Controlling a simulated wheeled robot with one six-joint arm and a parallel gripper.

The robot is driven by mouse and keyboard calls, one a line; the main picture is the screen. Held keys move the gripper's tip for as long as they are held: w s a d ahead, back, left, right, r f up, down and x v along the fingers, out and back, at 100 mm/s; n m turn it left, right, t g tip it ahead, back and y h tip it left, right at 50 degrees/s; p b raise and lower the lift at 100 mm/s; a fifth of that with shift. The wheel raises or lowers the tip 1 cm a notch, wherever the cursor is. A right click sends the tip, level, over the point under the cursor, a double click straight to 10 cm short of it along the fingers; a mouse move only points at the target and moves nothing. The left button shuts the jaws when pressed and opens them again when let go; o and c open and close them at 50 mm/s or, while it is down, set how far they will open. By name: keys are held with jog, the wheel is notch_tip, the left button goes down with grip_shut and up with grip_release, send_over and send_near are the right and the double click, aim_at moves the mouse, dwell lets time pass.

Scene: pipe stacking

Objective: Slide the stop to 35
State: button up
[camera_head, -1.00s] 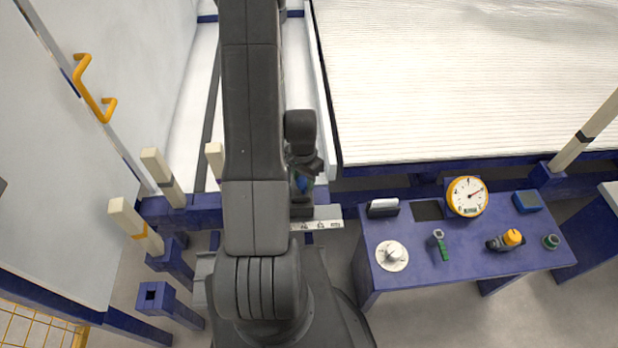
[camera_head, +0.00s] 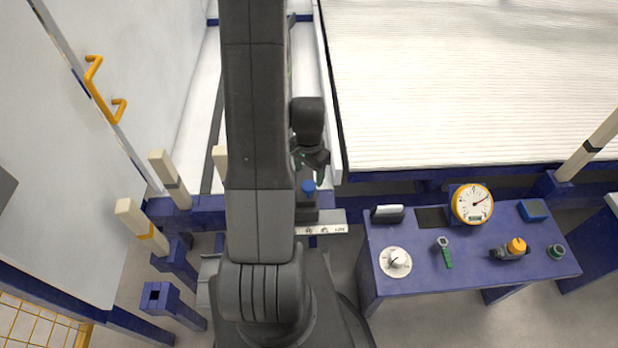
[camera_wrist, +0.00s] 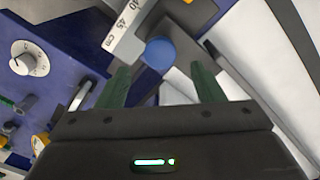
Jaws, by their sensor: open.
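The stop's round blue knob (camera_head: 308,186) shows at the near end of the rail in the head view, on a dark block (camera_head: 306,205). The white scale (camera_head: 322,230) lies beside it, partly hidden by my arm. In the wrist view the knob (camera_wrist: 160,52) sits ahead of my fingertips, between their lines. The scale (camera_wrist: 128,28) there shows 40, 45 and cm; the stop's exact reading cannot be told. My gripper (camera_wrist: 161,78) is open and empty, its two green fingers apart. In the head view it (camera_head: 309,166) is just beyond the knob, apart from it.
A blue side table (camera_head: 470,250) at right holds a dial gauge (camera_head: 472,204), a white knob dial (camera_head: 395,262), a green-handled tool (camera_head: 445,252) and an orange-topped part (camera_head: 516,246). Cream posts (camera_head: 170,178) stand at left. A large ribbed white bed (camera_head: 470,80) fills the back right.

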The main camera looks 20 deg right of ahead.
aim_at(309, 186)
notch_tip(309, 186, up, 9)
jog(key=shift+f+p, duration=0.2)
jog(key=shift+p, duration=0.2)
notch_tip(309, 186, down, 14)
jog(key=shift+r+b, duration=0.1)
jog(key=shift+b, duration=0.65)
jog(key=shift+s+a, duration=0.1)
dwell(0.4)
